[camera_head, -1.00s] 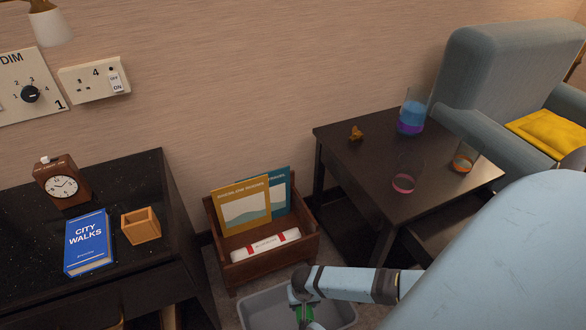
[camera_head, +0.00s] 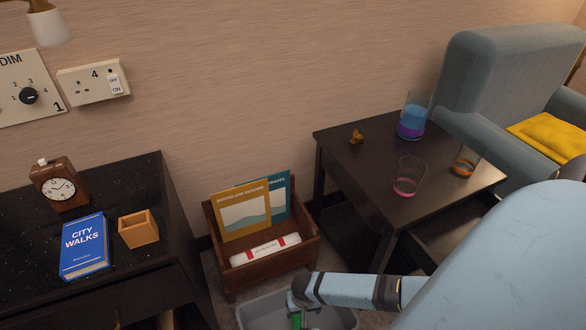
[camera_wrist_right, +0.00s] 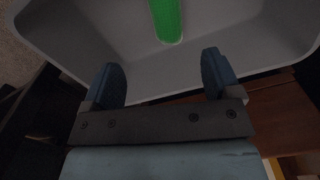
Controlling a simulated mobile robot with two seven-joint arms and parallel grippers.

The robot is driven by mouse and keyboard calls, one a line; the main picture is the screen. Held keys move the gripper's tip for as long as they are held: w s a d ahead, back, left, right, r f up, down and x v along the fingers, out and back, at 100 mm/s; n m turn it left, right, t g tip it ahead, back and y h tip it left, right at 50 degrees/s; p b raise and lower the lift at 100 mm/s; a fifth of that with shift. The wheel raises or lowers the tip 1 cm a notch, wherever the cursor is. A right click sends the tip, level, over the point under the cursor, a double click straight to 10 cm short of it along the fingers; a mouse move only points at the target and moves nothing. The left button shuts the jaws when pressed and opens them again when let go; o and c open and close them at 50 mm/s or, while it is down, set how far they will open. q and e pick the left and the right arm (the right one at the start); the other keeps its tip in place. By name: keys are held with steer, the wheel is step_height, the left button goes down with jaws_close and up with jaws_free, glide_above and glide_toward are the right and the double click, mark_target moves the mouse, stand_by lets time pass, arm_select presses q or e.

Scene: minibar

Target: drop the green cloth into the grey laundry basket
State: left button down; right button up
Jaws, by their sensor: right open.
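The grey laundry basket (camera_head: 346,318) stands on the floor at the bottom of the head view, cut off by the picture edge. Its pale inside also fills the top of the right wrist view (camera_wrist_right: 75,30). The green cloth (camera_wrist_right: 167,18) shows there as a narrow green shape inside the basket's outline, apart from my fingers. Only a small piece of the cloth (camera_head: 296,320) shows in the head view, below my gripper. I cannot tell whether it touches the basket's bottom. My right gripper (camera_wrist_right: 164,82) is open and empty over the basket. My left gripper is not in view.
A wooden magazine rack (camera_head: 270,276) stands just behind the basket. A black cabinet (camera_head: 120,200) with a clock, a blue book and a wooden box is at left. A dark table (camera_head: 385,205) with several glasses is at right, near an armchair (camera_head: 480,70).

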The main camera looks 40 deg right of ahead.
arm_select(q)
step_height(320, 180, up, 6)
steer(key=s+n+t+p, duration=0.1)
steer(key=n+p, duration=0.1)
steer(key=p, duration=0.5)
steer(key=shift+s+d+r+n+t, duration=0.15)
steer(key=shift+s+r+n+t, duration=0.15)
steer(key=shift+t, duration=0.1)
arm_select(e)
step_height(320, 180, up, 13)
steer(key=shift+r, duration=0.2)
